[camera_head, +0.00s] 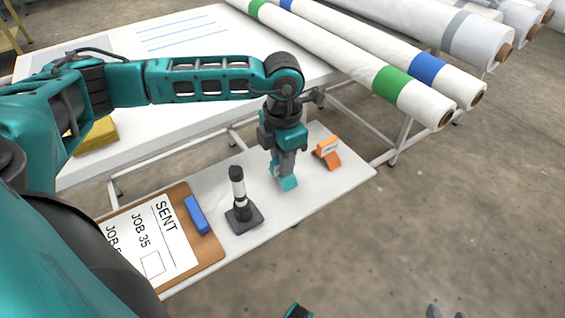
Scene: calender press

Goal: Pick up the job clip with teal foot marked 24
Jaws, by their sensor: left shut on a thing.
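The job clip with the teal foot (288,183) is at the right part of the low white shelf, its teal foot at or just above the surface. My left gripper (286,165) points down from above and is shut on this clip. The fingers hide much of the clip's upper part, and I cannot read its number. A second clip, with an orange foot (328,152) and a pale label, stands to the right, apart from my gripper. Small dark and teal parts show at the bottom edge; I cannot tell the state of my right gripper from them.
A black-and-white stamp-like tool (240,205) stands left of the gripper. Beyond it lie a blue block (197,215) and a clipboard (205,252) reading SENT and JOB 35. Behind is a large white table (180,115) with a yellow block (97,137). Banded rolls (350,50) lie at the back right.

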